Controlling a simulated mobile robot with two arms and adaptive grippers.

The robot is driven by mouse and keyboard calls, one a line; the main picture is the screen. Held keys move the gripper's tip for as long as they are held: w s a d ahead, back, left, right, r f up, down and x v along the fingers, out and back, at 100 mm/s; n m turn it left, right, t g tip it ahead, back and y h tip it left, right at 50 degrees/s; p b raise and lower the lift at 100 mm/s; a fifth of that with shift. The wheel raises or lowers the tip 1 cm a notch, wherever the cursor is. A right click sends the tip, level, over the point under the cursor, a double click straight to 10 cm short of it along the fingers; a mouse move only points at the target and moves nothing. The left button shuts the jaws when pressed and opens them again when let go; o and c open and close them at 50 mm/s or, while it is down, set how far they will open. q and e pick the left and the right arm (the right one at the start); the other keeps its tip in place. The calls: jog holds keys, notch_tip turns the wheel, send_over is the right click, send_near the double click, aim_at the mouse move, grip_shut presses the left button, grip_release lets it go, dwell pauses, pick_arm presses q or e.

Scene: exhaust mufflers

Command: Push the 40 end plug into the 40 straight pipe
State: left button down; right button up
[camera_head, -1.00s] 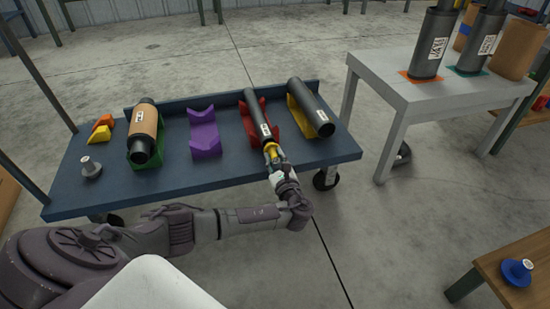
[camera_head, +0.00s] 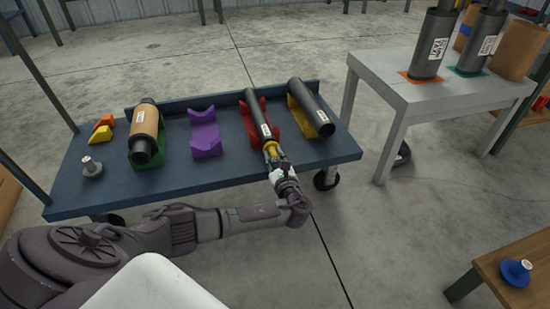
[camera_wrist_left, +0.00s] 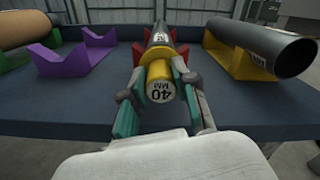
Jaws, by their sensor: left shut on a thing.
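The 40 straight pipe (camera_head: 258,115) is a thin dark tube lying in the red cradle (camera_head: 279,143) on the blue cart. In the left wrist view the pipe (camera_wrist_left: 160,47) points away from me. The 40 end plug (camera_wrist_left: 160,83) is yellow with a "40 MM" label and sits in line with the pipe's near end, apparently touching or partly inside it. In the head view the plug (camera_head: 271,147) is small. My left gripper (camera_head: 276,157) is shut on the plug, with its fingers on both sides in the wrist view (camera_wrist_left: 157,90). My right gripper is not in view.
A thicker dark pipe (camera_head: 312,108) lies in a yellow cradle close on the right. A purple cradle (camera_head: 204,138) stands empty on the left. A brown-banded muffler (camera_head: 145,130) in a green cradle and a grey plug (camera_head: 91,167) are farther left.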

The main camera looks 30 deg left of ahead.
pick_arm(q)
jog(key=shift+x, duration=1.1)
jog(key=c, duration=0.8)
grip_release()
jog(key=shift+d, duration=0.1)
jog(key=v, duration=1.2)
